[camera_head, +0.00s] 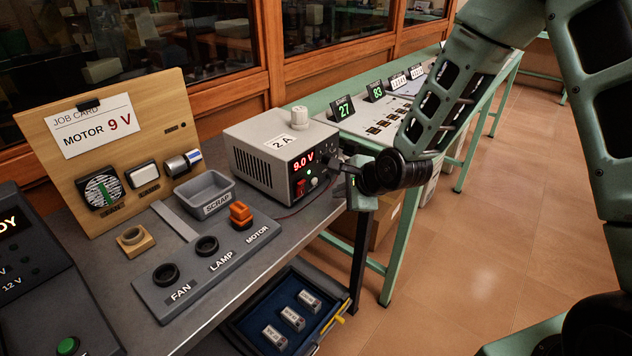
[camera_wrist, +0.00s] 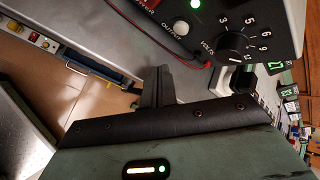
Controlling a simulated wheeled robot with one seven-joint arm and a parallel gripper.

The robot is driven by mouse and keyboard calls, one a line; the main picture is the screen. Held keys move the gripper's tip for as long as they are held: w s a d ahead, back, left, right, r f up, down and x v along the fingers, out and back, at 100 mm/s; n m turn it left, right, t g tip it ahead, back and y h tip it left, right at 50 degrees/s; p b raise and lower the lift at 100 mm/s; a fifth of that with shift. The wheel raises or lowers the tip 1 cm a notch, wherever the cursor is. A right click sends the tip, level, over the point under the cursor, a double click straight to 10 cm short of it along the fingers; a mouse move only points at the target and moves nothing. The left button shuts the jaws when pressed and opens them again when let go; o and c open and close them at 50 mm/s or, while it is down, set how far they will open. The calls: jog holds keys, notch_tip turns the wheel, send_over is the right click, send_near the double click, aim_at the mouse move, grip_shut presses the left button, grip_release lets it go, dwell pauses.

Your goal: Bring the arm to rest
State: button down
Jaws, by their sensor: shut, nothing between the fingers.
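My arm reaches in from the upper right in the camera_head view. My gripper (camera_head: 347,168) is beside the right end of the grey power supply (camera_head: 275,150), close to its front panel. In the camera_wrist view the two dark fingers of my gripper (camera_wrist: 157,86) are together with nothing between them. They point past the panel of the power supply (camera_wrist: 268,14), below its output button, and look apart from it. The volts dial (camera_wrist: 234,42) is to the right of the fingers, its digits readable. The power supply display reads 9.0 V. My wrist hides part of its panel in the camera_head view.
An orange plug (camera_head: 240,214) sits at the motor socket of the grey fan-lamp-motor board (camera_head: 205,263). A scrap tray (camera_head: 206,193) and a job card (camera_head: 94,124) reading MOTOR 9 V stand behind. An open blue drawer (camera_head: 262,318) juts out below. Open floor (camera_head: 480,230) lies to the right.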

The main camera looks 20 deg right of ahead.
jog(key=shift+s+d, duration=0.55)
jog(key=shift+s, duration=0.25)
jog(key=shift+a+r, duration=0.1)
jog(key=s+a+r+n+g+h+p, duration=0.1)
jog(key=s+a+r+n+g, duration=0.1)
jog(key=s+r+n, duration=0.3)
jog(key=s+a+r+n+g+h+p, duration=0.1)
jog(key=s+r+n, duration=0.5)
jog(key=s+n, duration=0.6)
jog(key=s+a+r+n+g+h+p, duration=0.1)
jog(key=s+a+r+n+g, duration=0.3)
jog(key=s+n, duration=0.5)
jog(key=s+r+g+p, duration=0.1)
jog(key=s, duration=0.3)
jog(key=shift+s+a+r, duration=0.3)
jog(key=shift+s+r, duration=0.1)
